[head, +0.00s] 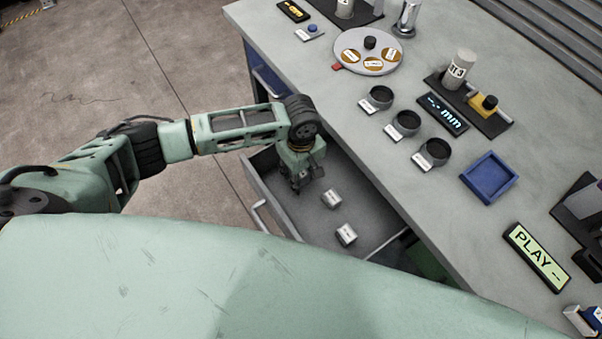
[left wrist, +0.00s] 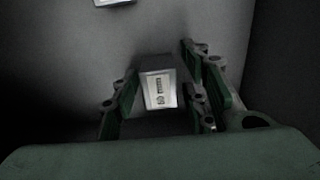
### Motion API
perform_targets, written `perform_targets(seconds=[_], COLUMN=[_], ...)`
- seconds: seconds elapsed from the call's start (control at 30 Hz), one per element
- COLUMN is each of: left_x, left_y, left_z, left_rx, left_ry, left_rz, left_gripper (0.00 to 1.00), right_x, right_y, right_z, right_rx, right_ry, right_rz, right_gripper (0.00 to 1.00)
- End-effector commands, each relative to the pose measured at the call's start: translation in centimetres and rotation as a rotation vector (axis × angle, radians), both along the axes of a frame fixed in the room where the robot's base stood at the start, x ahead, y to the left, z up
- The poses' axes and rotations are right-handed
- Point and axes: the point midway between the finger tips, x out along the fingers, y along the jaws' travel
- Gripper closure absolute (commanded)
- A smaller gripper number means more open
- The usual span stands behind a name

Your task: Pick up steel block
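Small steel blocks with labelled tops lie in an open grey drawer (head: 268,172) below the bench. In the head view one block (head: 332,198) is just right of my left gripper (head: 299,186), and another block (head: 346,235) is nearer. My left gripper is down inside the drawer. In the left wrist view its fingers (left wrist: 160,100) are open, one on each side of a block (left wrist: 159,90) with a white labelled face. I cannot tell whether they touch it. Part of another block (left wrist: 113,2) shows at the top edge. My right gripper is not in view.
The drawer walls stand close around my left gripper, and the bench top (head: 330,95) overhangs beside it. On the bench are several dark round cups (head: 407,122), a blue tray (head: 489,177), a round disc (head: 367,52) and a PLAY display (head: 537,257).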

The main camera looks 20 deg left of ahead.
Motion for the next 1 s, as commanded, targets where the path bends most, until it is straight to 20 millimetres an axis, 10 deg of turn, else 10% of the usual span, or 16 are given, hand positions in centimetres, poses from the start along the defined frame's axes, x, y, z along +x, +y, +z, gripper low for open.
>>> perform_targets(seconds=[0.43, 1.0], left_x=[0.0, 0.1], left_y=[0.0, -0.1], left_z=[0.0, 2.6], left_rx=[0.000, -0.003], left_ry=[0.000, -0.004], left_rz=[0.000, 0.000], left_gripper=[1.00, 1.00], right_x=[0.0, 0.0], right_y=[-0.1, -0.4], right_z=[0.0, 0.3], right_rx=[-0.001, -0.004], right_ry=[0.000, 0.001], right_rz=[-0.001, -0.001], right_gripper=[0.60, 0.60])
